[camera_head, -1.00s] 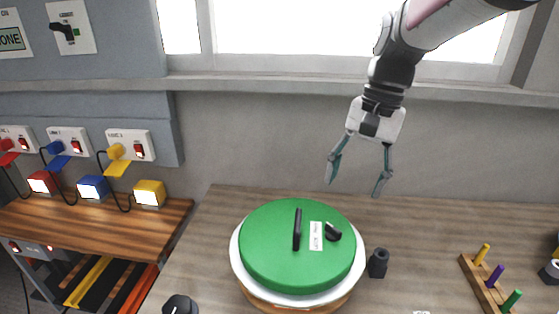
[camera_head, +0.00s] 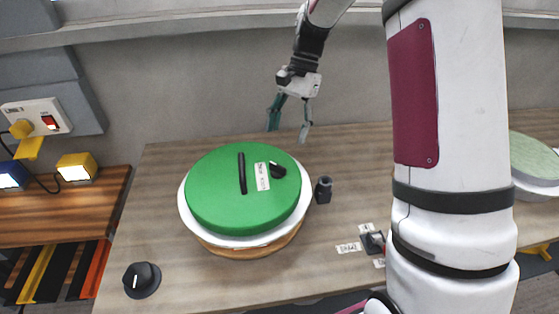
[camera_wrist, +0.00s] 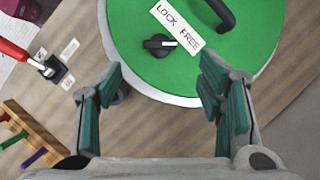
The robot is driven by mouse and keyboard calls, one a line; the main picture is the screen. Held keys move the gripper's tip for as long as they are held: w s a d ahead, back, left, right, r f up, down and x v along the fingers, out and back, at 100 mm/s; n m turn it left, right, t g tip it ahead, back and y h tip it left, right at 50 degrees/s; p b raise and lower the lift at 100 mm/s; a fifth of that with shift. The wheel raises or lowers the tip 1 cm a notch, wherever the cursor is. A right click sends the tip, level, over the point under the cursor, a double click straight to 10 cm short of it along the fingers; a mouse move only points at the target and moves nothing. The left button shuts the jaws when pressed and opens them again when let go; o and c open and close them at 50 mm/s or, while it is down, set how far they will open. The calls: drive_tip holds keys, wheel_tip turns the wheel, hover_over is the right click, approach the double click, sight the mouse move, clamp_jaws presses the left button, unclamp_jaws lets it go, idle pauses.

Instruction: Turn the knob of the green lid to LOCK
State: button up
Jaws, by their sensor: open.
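The green lid (camera_head: 220,205) sits on a white-rimmed round mould on the wooden table. On it are a black bar handle (camera_head: 242,173), a white label (camera_head: 262,176) and a small black knob (camera_head: 278,171). In the wrist view the label (camera_wrist: 178,28) reads LOCK and FREE. There the knob (camera_wrist: 158,44) lies beside it, its white mark towards the FREE end. My gripper (camera_head: 288,133) is open and empty, above the table by the lid's far side, apart from the knob. In the wrist view the knob shows between and beyond the open fingers (camera_wrist: 160,78).
A black block (camera_head: 323,190) stands right of the lid. A black dial (camera_head: 142,280) is at the table's front left. A small lever switch (camera_head: 373,243) with labels is at the right. A peg rack (camera_wrist: 32,135) shows in the wrist view. My arm hides part of the right side.

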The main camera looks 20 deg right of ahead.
sight(278, 165)
drive_tip(key=p+x, duration=0.1)
drive_tip(key=x, duration=0.8)
drive_tip(key=shift+a+f, duration=0.1)
drive_tip(key=shift+f, duration=0.1)
drive_tip(key=c, duration=1.2)
